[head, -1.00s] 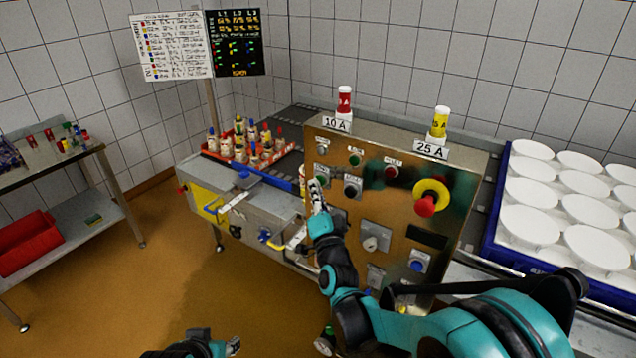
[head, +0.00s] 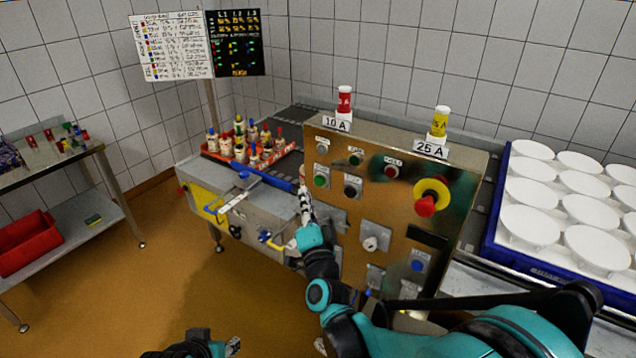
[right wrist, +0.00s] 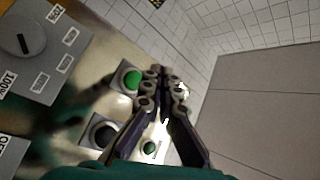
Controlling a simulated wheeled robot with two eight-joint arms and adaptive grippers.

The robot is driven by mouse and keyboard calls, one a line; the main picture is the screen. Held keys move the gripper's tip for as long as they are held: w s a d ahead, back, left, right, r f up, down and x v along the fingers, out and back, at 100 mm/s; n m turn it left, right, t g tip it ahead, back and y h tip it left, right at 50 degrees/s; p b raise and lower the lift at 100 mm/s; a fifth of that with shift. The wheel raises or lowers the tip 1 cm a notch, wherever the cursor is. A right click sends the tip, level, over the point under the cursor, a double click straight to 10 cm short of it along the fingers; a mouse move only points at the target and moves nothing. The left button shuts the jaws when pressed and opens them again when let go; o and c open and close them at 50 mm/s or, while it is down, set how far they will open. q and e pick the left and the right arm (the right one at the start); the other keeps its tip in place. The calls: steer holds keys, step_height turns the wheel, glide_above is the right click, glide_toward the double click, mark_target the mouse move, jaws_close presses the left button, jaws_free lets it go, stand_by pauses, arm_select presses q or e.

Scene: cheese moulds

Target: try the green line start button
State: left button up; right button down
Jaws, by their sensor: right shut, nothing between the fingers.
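The control panel (head: 395,225) carries a green button (head: 320,180) at its left, beside a black button (head: 352,187). A second green fitting (head: 355,157) sits higher up. My right gripper (head: 304,190) is shut and empty, just left of the green button in the head view. In the right wrist view the fingertips (right wrist: 168,78) are close beside the green button (right wrist: 131,79), which shows uncovered. The gap between them and the panel is hard to judge. My left gripper (head: 232,346) shows only partly at the bottom edge; its jaw state is unclear.
A red-and-yellow stop knob (head: 426,204) juts from the panel. Red (head: 344,101) and yellow (head: 440,122) cylinders stand on top. A red tray (head: 285,150) of small bottles lies left; a blue crate (head: 515,255) of white discs stands right.

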steer(key=shift+s+a, duration=0.65)
steer(key=shift+s, duration=0.25)
steer(key=s+d+f+n+g+h, duration=0.1)
steer(key=s+d+f+n+g, duration=0.2)
steer(key=s, duration=0.5)
steer(key=s+d+f+n+g+h, duration=0.1)
steer(key=s+d+f+n+g, duration=0.2)
steer(key=s+d+f+g, duration=0.3)
steer(key=s+d+f+n+g, duration=0.4)
steer(key=s+d+f, duration=0.2)
steer(key=s+d, duration=0.3)
steer(key=s, duration=0.3)
steer(key=shift+d+h, duration=0.25)
steer(key=shift+h, duration=0.15)
